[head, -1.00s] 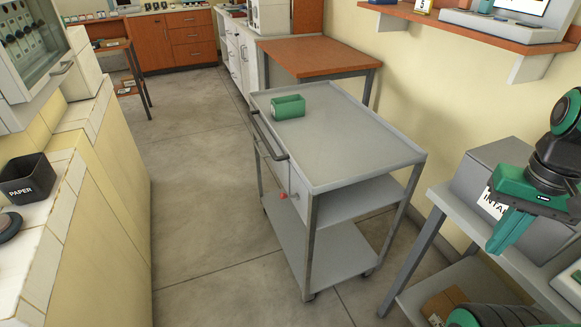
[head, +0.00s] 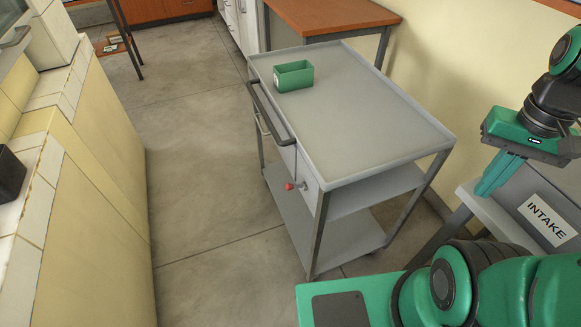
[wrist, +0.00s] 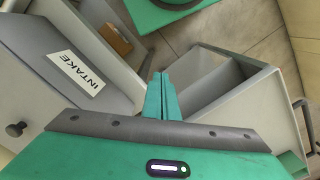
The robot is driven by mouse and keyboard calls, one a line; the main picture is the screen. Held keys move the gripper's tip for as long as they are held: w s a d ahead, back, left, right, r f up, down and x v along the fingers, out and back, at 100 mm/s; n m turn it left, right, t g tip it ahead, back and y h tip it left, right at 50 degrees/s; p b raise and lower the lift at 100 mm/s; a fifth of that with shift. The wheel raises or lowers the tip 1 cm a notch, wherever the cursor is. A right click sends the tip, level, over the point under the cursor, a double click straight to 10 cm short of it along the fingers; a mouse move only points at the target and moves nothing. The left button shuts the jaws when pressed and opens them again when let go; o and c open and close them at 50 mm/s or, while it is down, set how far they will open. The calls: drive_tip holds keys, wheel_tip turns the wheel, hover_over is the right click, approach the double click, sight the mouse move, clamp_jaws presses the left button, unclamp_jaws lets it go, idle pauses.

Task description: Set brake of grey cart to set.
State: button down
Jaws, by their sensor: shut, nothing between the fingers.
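The grey cart (head: 360,115) stands on the floor in the middle of the head view, with a dark handle bar (head: 270,112) on its left side. A small lever with a red knob (head: 290,186), likely the brake, sticks out low on the cart's near left face. I cannot tell its setting. The cart (wrist: 222,80) also shows in the wrist view, partly behind my gripper. My gripper (head: 486,188) is shut and empty, right of the cart and apart from it, pointing down. Its closed fingers (wrist: 158,95) show in the wrist view.
A green bin (head: 294,76) stands on the cart top. A grey box labelled INTAKE (head: 545,219) sits on a shelf at right, close to my gripper. A tiled counter (head: 50,150) runs along the left. The floor (head: 205,190) between counter and cart is clear.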

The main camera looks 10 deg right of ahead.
drive_tip(key=w+a+n, duration=0.7)
drive_tip(key=w+a, duration=0.5)
drive_tip(key=w, duration=0.5)
drive_tip(key=w+a+f+n+y, duration=0.1)
drive_tip(key=w+a+f+n, duration=0.1)
drive_tip(key=a, duration=0.8)
drive_tip(key=w+a+f+n, duration=0.3)
drive_tip(key=w+a+n, duration=0.1)
drive_tip(key=a, duration=0.6)
drive_tip(key=shift+w+a+y, duration=0.35)
drive_tip(key=shift+w+y, duration=0.05)
drive_tip(key=shift+w, duration=0.3)
drive_tip(key=shift+f, duration=0.1)
hover_over(295, 187)
drive_tip(key=w+a, duration=0.1)
drive_tip(key=w, duration=0.1)
wheel_tip(295, 187, down, 13)
drive_tip(key=shift+s, duration=0.25)
